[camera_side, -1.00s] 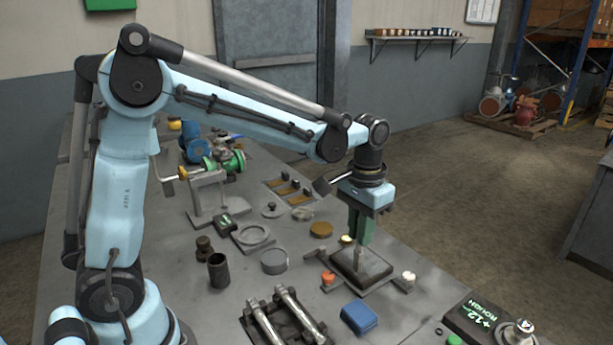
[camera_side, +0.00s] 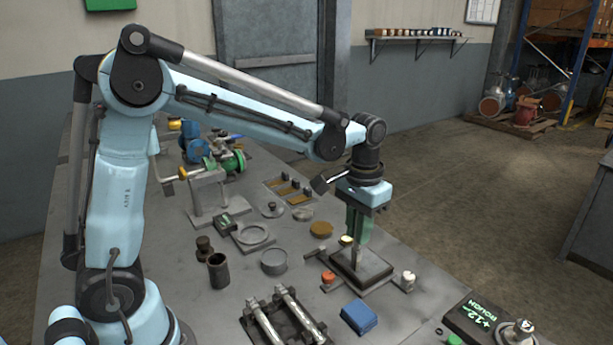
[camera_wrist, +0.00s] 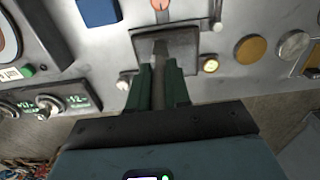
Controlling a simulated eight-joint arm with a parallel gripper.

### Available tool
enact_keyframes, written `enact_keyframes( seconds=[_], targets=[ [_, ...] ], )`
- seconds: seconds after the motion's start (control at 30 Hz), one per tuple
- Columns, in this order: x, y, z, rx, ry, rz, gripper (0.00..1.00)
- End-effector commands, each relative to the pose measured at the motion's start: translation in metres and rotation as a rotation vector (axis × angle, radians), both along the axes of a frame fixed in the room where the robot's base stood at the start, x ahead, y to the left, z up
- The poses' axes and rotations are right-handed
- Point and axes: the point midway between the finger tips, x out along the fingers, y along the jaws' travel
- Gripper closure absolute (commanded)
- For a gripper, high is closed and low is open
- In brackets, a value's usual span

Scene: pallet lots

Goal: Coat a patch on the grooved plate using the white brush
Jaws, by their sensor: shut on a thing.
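My gripper (camera_side: 358,236) points down over the dark grooved plate (camera_side: 375,268), its green fingers shut on a slim greyish brush (camera_side: 355,254). In the wrist view the brush (camera_wrist: 158,92) lies between the two fingertips (camera_wrist: 158,72) and its end is over the plate (camera_wrist: 188,42). The brush's lower end appears to be at the plate's surface; I cannot tell whether it touches. Its bristles and the plate's grooves are too small to make out, and no coated patch can be told.
Orange (camera_side: 328,278) and white (camera_side: 408,279) knobs stand beside the plate. A blue block (camera_side: 359,317) and a rail fixture (camera_side: 283,318) lie in front. A dark cup (camera_side: 218,270) and grey ring (camera_side: 274,262) stand to the left. A "+12 ROUGH" display (camera_side: 487,318) stands at right.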

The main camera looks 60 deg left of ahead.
Motion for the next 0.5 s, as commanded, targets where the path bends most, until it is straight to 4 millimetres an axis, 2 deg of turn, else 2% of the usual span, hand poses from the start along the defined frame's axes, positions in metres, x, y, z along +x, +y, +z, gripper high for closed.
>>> enact_keyframes(
  seconds=[0.5],
  targets=[
    [0.0,0.048,0.0,0.0,0.0,0.003,1.0]
  ],
)
